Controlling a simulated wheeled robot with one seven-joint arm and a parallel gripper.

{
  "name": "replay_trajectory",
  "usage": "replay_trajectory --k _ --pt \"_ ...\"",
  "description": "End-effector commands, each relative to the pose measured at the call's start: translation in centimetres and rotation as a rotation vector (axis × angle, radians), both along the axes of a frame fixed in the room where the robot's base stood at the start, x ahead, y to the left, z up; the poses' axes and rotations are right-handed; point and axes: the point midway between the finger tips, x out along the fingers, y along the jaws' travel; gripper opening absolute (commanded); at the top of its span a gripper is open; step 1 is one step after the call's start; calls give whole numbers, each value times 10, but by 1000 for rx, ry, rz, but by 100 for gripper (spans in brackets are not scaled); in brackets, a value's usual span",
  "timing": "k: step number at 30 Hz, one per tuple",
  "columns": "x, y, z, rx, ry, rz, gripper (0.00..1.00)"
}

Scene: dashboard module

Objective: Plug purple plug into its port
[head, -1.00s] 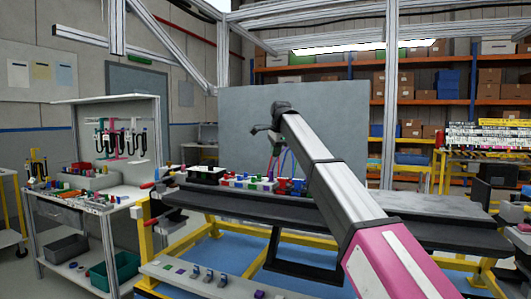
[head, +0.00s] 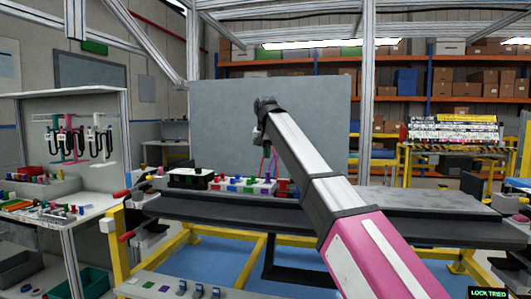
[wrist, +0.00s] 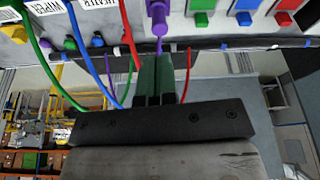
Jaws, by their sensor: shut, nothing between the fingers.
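In the wrist view my gripper (wrist: 156,75) has its dark green fingers together, with nothing seen between them. The purple plug (wrist: 158,18) is just beyond the fingertips at the top edge, with a thin purple tail pointing towards them. It stands at the face of the light dashboard module (wrist: 180,10); its port is hidden, so I cannot tell how deeply it sits.
Red, green, blue and purple cables hang left of my fingers; a red cable (wrist: 187,72) hangs close on the right. Green, blue and red connectors line the module to the right. A grey panel (head: 225,120) stands behind the bench. A side workbench (head: 95,215) is at the left.

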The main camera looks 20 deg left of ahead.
Motion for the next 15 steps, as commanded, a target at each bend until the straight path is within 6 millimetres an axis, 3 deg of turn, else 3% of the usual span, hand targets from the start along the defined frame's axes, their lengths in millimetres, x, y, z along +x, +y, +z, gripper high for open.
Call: replay_trajectory --k 15 --pt "14 3 -47 1 1 -3 0"
